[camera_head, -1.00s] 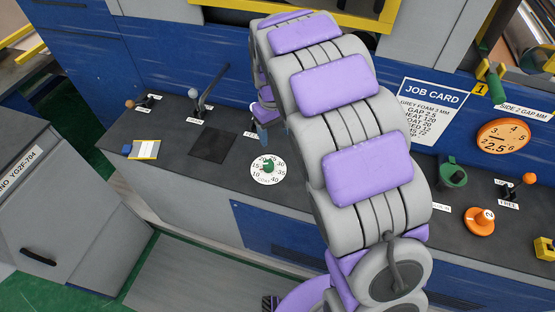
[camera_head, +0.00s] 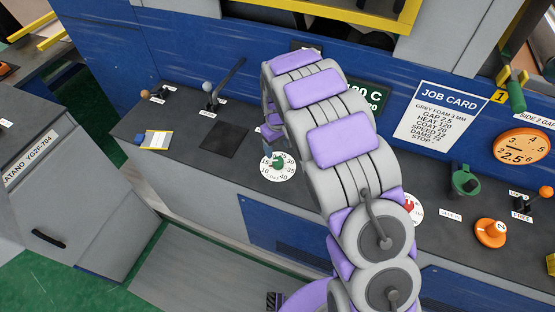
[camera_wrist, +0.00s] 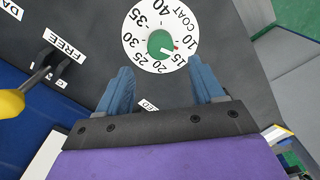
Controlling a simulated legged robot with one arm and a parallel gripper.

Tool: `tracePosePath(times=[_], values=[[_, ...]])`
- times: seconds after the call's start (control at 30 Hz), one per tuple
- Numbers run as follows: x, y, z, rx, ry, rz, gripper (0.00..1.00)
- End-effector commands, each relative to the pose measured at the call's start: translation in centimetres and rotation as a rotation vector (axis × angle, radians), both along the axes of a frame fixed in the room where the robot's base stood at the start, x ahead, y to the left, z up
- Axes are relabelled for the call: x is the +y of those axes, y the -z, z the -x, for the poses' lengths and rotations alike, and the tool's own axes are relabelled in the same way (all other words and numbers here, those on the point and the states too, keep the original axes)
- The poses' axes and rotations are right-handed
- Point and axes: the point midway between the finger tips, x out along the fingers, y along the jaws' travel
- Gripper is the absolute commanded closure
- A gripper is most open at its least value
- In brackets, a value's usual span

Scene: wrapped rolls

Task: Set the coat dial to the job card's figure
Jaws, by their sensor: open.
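The coat dial (camera_head: 265,174) is a white disc with a green knob (camera_head: 279,159) on the dark console. In the wrist view the dial (camera_wrist: 133,48) and its green knob (camera_wrist: 157,42) lie just beyond my fingertips. A pale mark on the knob faces the 10–15 side; its exact reading is too small to tell. My gripper (camera_wrist: 160,68) is open and empty, its blue fingers spread to either side below the dial. In the head view my arm hides most of the gripper (camera_head: 267,150). The job card (camera_head: 440,117) reads COAT 20.
A lever (camera_head: 211,90), a yellow-edged pad (camera_head: 156,140) and a dark square (camera_head: 224,139) lie left of the dial. Right of my arm are a partly hidden red dial (camera_head: 413,211), a green cup-like part (camera_head: 464,184) and an orange knob (camera_head: 490,232). An orange gauge (camera_head: 521,146) is on the wall.

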Motion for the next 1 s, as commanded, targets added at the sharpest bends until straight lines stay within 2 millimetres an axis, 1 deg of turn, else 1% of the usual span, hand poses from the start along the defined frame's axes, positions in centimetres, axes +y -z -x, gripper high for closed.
tracePosePath(times=[0.03, 0.2, 0.4, 0.57, 0.83, 1.0], values=[[0.0, 1.3, 0.1, 0.005, 0.000, 0.002, 0.33], [0.1, 4.4, 0.1, 0.005, 0.000, 0.003, 0.33], [0.1, 6.7, 0.1, 0.004, 0.001, 0.002, 0.33], [0.1, 7.5, 0.2, 0.005, 0.001, 0.001, 0.33], [0.0, 7.5, 0.1, 0.003, 0.001, 0.001, 0.33], [0.0, 7.5, 0.1, 0.003, 0.001, 0.001, 0.49]])
